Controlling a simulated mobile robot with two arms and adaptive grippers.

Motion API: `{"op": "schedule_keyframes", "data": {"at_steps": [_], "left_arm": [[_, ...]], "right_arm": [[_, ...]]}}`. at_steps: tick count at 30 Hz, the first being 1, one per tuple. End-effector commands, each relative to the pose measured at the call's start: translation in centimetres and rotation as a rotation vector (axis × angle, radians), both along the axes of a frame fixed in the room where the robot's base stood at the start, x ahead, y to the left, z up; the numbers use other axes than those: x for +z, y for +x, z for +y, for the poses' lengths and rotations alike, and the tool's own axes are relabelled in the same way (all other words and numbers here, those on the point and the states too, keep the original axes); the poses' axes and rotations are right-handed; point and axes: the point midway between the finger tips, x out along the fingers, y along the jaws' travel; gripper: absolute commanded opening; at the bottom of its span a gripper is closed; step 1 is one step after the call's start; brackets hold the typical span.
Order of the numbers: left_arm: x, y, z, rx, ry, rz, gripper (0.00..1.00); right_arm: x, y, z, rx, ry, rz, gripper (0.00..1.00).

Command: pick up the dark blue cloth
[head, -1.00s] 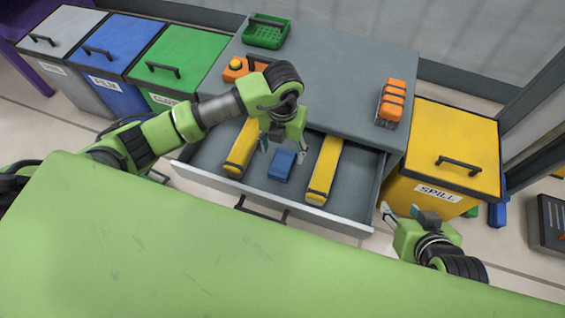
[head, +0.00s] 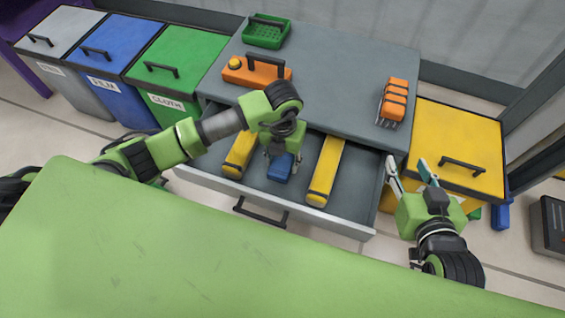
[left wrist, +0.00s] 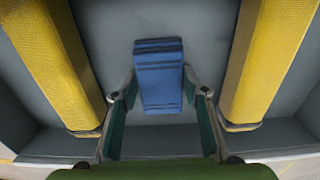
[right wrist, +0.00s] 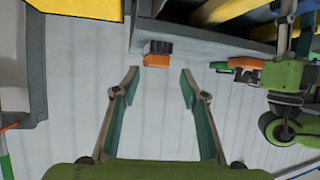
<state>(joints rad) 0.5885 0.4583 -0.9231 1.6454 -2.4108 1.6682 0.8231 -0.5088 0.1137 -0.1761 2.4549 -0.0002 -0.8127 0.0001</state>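The dark blue cloth (head: 281,171) is a folded block lying in the open grey drawer (head: 335,215), between two yellow bars. In the left wrist view the cloth (left wrist: 160,72) shows whole, with fold lines across it. My left gripper (head: 279,158) is over the drawer, above the cloth, and partly covers it in the head view. Its fingers (left wrist: 160,82) are open, one on each side of the cloth, with a small gap showing on both sides. My right gripper (head: 408,166) is open and empty, right of the drawer near the yellow bin.
The yellow bars (head: 241,150) and (head: 325,168) flank the cloth closely. The cabinet top (head: 330,65) carries an orange case (head: 258,76), a green tray (head: 266,32) and an orange-topped rack (head: 393,100). The yellow spill bin (head: 455,130) stands at the right.

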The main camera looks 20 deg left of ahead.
Motion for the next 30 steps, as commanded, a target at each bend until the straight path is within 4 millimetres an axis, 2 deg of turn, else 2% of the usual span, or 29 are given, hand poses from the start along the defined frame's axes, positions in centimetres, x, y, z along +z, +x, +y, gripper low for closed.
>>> {"op": "schedule_keyframes", "data": {"at_steps": [2,17,23,26,30], "left_arm": [[0.0,0.0,0.0,0.0,-0.001,0.0,0.2],[0.6,0.0,0.0,-0.001,-0.001,-0.001,0.2],[2.2,0.1,0.0,-0.001,0.0,-0.003,0.2],[3.6,0.1,0.0,-0.001,-0.001,-0.003,0.2],[5.5,-1.6,0.8,-0.001,0.0,-0.002,0.2]], "right_arm": [[0.0,0.0,0.0,0.0,0.0,0.001,0.4],[-0.6,-0.4,-0.2,-0.002,-0.009,0.036,0.4],[-3.0,-2.6,-1.2,-0.013,-0.042,0.179,0.4],[-4.7,-4.6,-1.9,-0.021,-0.067,0.29,0.4],[-7.1,-8.3,-3.2,-0.035,-0.107,0.476,0.4]]}}
